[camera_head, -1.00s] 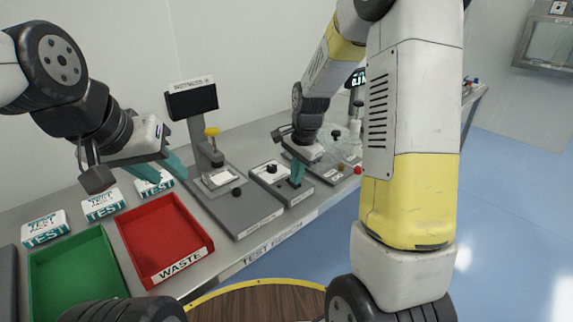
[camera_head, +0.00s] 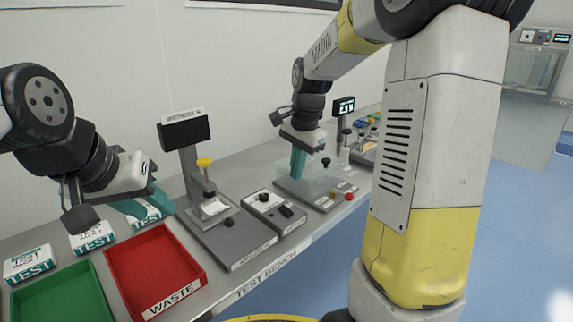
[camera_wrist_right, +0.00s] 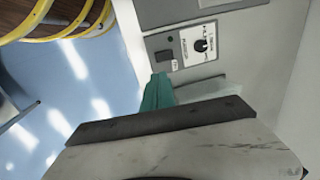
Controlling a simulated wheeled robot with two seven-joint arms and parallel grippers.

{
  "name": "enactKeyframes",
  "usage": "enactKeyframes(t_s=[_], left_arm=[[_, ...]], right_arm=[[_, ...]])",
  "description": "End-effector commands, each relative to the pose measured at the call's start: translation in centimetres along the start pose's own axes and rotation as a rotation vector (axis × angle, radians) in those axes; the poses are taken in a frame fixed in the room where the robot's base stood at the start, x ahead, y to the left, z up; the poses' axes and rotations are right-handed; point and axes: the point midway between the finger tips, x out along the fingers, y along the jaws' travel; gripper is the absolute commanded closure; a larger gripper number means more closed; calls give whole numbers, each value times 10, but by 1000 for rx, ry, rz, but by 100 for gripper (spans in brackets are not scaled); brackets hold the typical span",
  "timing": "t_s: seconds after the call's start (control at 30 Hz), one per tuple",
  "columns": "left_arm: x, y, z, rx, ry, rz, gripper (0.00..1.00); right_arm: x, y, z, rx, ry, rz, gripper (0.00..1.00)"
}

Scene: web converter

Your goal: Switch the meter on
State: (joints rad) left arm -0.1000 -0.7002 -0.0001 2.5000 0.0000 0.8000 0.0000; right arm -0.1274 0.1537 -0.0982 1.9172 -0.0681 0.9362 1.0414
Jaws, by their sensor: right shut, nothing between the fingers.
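The meter, labelled as a whiteness meter, stands on the test bench with a dark display (camera_head: 186,131) on a post. Beside it is a low grey control box (camera_head: 262,206) with a black knob (camera_head: 264,197) and a dark switch (camera_head: 286,211). In the right wrist view a panel shows a knob (camera_wrist_right: 201,46) and a dark switch (camera_wrist_right: 165,61). My right gripper (camera_head: 297,163) is shut and empty, above the bench behind and right of the control box, apart from the switch. My left gripper (camera_head: 152,208) looks open and empty, above the test boxes.
A red waste tray (camera_head: 155,268) and a green tray (camera_head: 60,298) sit at the left front, with test boxes (camera_head: 92,236) behind them.

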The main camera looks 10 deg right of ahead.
Motion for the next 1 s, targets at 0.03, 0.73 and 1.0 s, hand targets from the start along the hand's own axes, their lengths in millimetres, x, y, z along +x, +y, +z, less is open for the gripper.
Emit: enactKeyframes(t_s=[0.03, 0.73, 1.0], left_arm=[[0, 0, 0, 0, 0, 0, 64], [0, 0, 0, 0, 0, 0, 64], [0, 0, 0, 0, 0, 0, 64]], right_arm=[[-6, 0, 0, 0, 1, -2, 100], [-14, -10, 5, -4, 0, -43, 100], [-14, -13, 6, 0, 1, -60, 100]])
